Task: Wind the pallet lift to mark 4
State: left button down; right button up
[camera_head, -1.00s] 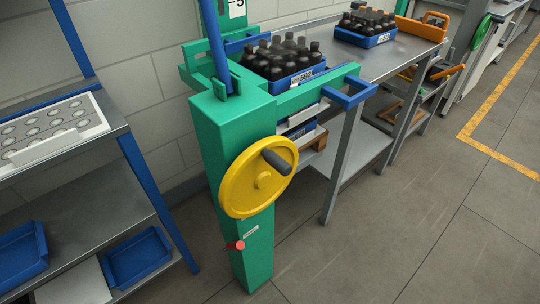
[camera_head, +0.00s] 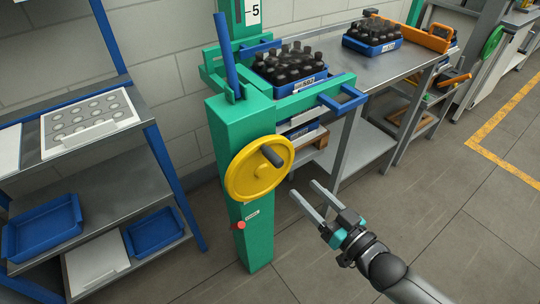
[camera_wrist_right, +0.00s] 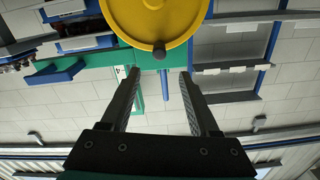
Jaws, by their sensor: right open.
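The green lift column (camera_head: 240,130) carries a yellow handwheel (camera_head: 245,181) with a dark grip (camera_head: 272,156) pointing outward at its upper right. A white scale plate (camera_head: 253,12) on the mast shows a 5. A blue crate (camera_head: 300,86) of dark bottles sits on the green lift carriage. My right gripper (camera_head: 303,189) is open and empty, to the right of and below the wheel, apart from it. In the right wrist view the wheel (camera_wrist_right: 150,22) and the grip's round end (camera_wrist_right: 159,48) lie ahead of the open fingers (camera_wrist_right: 159,75). My left gripper is out of view.
A red knob (camera_head: 240,225) sits low on the column. A metal table (camera_head: 400,62) behind bears another blue crate (camera_head: 372,49) of bottles. The floor right of the column is clear.

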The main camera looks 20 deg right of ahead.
aim_at(272, 156)
jog(key=b+x, duration=0.2)
jog(key=x, duration=1.2)
jog(key=shift+w+f, duration=0.1)
jog(key=shift+f, duration=0.05)
jog(key=shift+c, duration=0.4)
grip_shut()
dwell(0.6)
